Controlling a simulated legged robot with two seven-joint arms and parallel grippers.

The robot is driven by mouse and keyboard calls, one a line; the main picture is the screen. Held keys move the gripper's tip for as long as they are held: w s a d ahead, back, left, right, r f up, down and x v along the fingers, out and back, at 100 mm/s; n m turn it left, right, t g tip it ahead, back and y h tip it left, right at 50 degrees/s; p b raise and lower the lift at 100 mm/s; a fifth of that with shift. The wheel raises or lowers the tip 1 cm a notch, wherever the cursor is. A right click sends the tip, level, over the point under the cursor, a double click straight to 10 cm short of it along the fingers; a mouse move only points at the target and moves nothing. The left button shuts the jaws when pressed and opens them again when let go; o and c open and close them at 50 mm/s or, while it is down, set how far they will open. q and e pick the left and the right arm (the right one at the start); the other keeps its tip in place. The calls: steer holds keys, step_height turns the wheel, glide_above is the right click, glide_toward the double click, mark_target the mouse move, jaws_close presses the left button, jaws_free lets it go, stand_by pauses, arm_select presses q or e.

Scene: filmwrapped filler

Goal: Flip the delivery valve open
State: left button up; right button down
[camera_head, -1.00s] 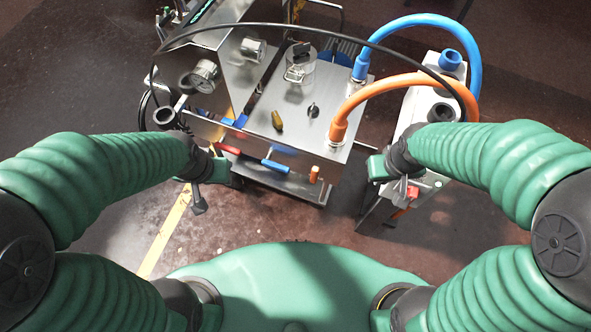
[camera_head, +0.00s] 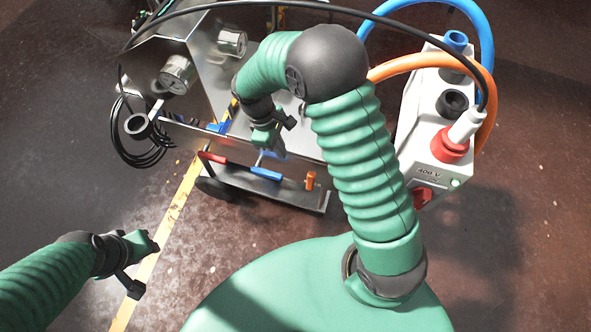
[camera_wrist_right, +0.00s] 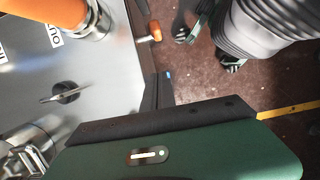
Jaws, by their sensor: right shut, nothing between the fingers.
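Lever handles stand along the front of the steel machine (camera_head: 300,140): a red one (camera_head: 213,157) at left, a blue one (camera_head: 266,174) in the middle and a short orange one (camera_head: 310,180) at right. I cannot tell which is the delivery valve. My right gripper (camera_head: 268,140) is shut and empty, just above and behind the blue handle; contact is not clear. My right arm hides much of the machine's top. The orange handle also shows in the right wrist view (camera_wrist_right: 155,31). My left gripper (camera_head: 140,248) is low at left, away from the machine; its jaws are unclear.
A white power box (camera_head: 422,120) with a red plug (camera_head: 449,146) stands to the right. Orange (camera_head: 410,64) and blue (camera_head: 485,40) hoses arch behind my right arm. A black cable spans the top. Gauges (camera_head: 178,75) sit at left. The floor at front left is open.

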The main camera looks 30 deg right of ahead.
mark_target(311, 182)
steer(key=s+d+f+b, duration=0.1)
steer(key=f, duration=0.2)
steer(key=s+d+f, duration=0.1)
steer(key=s+f, duration=0.1)
steer(key=f, duration=0.1)
steer(key=s+d+f+b, duration=0.1)
steer(key=s+f, duration=0.1)
steer(key=f, duration=0.1)
steer(key=shift+d+f+b, duration=0.35)
steer(key=shift+d, duration=0.05)
